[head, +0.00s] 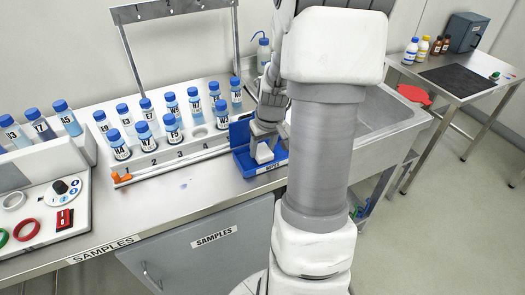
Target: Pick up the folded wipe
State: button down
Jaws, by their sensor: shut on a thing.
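The folded wipe (264,153) is a small white piece inside the blue tray (246,165), at the right end of the bench beside the sink. My gripper (264,142) reaches down over the tray and is shut on the wipe. The wipe stands tilted between the fingers, and its lower part is within the tray walls. I cannot tell whether it touches the tray floor. My arm hides part of the tray's right side.
A rack (172,148) of several blue-capped sample tubes stands just left of the tray. A metal sink (385,112) lies to the right. A control panel (45,215) is at far left. A side table (468,85) holds bottles and a black mat. The bench front is mostly clear.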

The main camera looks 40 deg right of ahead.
aim_at(263, 148)
jog(key=r, duration=0.3)
jog(key=shift+s+d+r, duration=0.15)
jog(key=shift+s+d, duration=0.1)
jog(key=shift+d, duration=0.05)
jog(key=s+d+r, duration=0.6)
jog(key=s+d, duration=0.1)
jog(key=shift+s+d+r+p, duration=0.15)
jog(key=shift+s+d+p, duration=0.15)
jog(key=shift+s+d, duration=0.1)
